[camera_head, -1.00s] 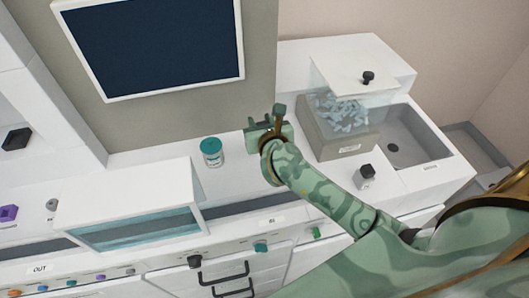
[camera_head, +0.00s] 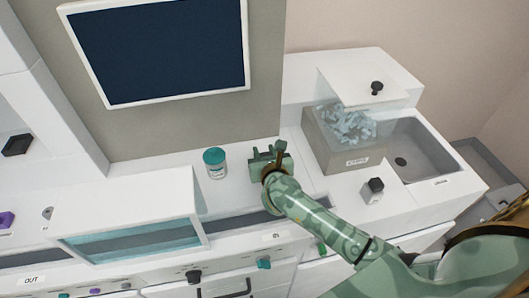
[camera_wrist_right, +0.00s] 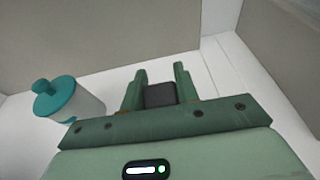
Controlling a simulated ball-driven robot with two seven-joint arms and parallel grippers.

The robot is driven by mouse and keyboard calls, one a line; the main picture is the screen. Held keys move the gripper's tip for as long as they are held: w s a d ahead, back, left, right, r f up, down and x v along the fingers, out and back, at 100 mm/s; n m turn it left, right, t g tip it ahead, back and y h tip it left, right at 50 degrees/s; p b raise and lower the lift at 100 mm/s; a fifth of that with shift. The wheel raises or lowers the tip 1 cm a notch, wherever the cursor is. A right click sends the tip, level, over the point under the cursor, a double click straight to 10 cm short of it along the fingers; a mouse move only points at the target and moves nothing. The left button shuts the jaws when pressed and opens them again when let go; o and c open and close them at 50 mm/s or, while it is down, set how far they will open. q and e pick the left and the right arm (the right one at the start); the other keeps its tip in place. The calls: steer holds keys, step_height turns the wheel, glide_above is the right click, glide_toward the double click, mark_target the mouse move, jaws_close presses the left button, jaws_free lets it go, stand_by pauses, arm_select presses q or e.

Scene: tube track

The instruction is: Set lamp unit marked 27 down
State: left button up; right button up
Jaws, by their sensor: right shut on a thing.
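My right gripper (camera_head: 268,160) is over the white counter, to the right of a teal-lidded jar. In the right wrist view the right gripper (camera_wrist_right: 160,88) is shut on a dark grey block (camera_wrist_right: 160,96). This block appears to be the lamp unit marked 27, but no number can be read on it. Its lower part is hidden behind the gripper body. In the head view the gripper hides the held thing, so I cannot tell whether it touches the counter. My left gripper is not in view.
The teal-lidded jar (camera_head: 215,163) stands close to the left of the gripper. A clear-lidded bin of pale pieces (camera_head: 345,128), a grey basin (camera_head: 415,150) and a small black-topped block (camera_head: 372,190) are on the right. A glass-fronted case (camera_head: 130,220) is on the left.

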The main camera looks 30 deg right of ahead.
steer(key=o, duration=1.1)
steer(key=shift+f, duration=0.1)
steer(key=shift+s+r, duration=0.2)
steer(key=p+v, duration=0.1)
steer(key=v, duration=1)
steer(key=shift+s+p, duration=0.3)
steer(key=shift+p, duration=0.1)
steer(key=shift+a+r, duration=0.15)
